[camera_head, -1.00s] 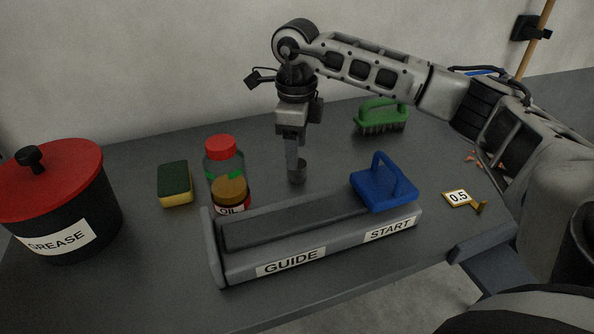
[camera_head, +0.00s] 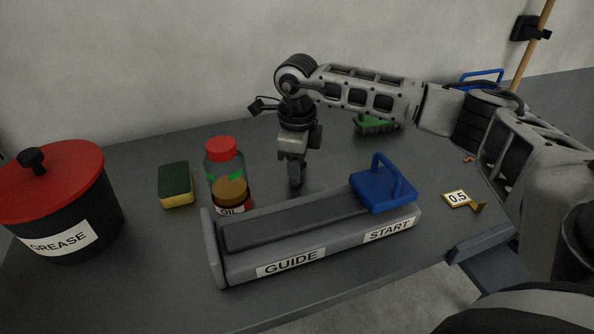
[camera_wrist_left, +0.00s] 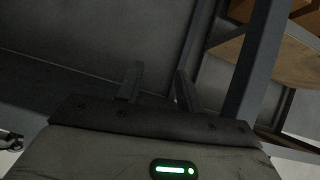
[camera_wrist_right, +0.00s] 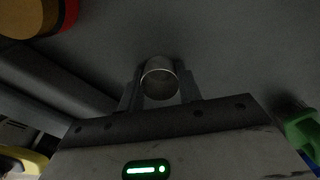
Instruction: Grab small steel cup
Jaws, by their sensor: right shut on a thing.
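The small steel cup (camera_wrist_right: 159,80) shows in the right wrist view as a round, open-topped metal cup between my two fingers. My right gripper (camera_head: 295,176) points down over the table behind the guide block, and it is shut on the cup. In the head view, the cup is mostly hidden by the fingers. I cannot tell whether it touches the table. My left gripper (camera_wrist_left: 158,86) is open and empty in the left wrist view; it does not show in the head view.
A sponge (camera_head: 175,185), grease pot (camera_head: 62,205), green brush (camera_head: 376,123) and 0.5 sign (camera_head: 457,198) stand around.

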